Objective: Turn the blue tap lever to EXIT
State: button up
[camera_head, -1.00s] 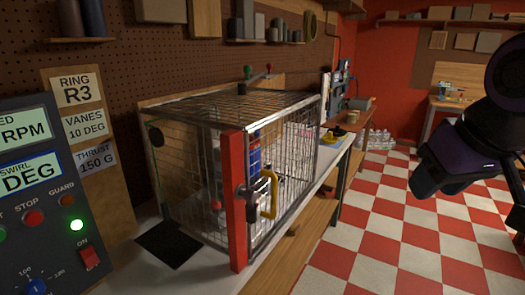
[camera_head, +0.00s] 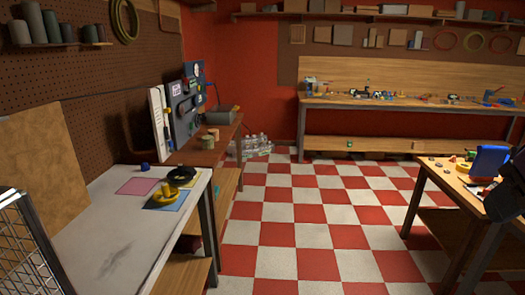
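I cannot make out a blue tap lever or an EXIT label in the head view. A small blue knob-like object (camera_head: 146,168) stands on the grey-topped bench (camera_head: 110,245) at left, too small to identify. My gripper's fingers are not in view. A dark part at the right edge looks like my arm, and it does not show the gripper's state.
A wire cage (camera_head: 28,245) cuts into the lower left. A yellow object (camera_head: 168,192) and a black ring (camera_head: 182,173) lie near pink and blue squares. A wooden table (camera_head: 450,182) stands at right, a long bench (camera_head: 400,106) behind. Checkered floor (camera_head: 300,230) between is clear.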

aim_at(171, 142)
jog(key=i+l, duration=0.1)
jog(key=i, duration=1.55)
jog(key=i+j+u, duration=0.1)
jog(key=i+u, duration=0.55)
jog(key=u, duration=0.2)
jog(key=i+l+u, duration=0.2)
jog(key=i+u, duration=0.45)
jog(key=l+u, duration=0.1)
jog(key=u, duration=0.2)
jog(key=i, duration=0.05)
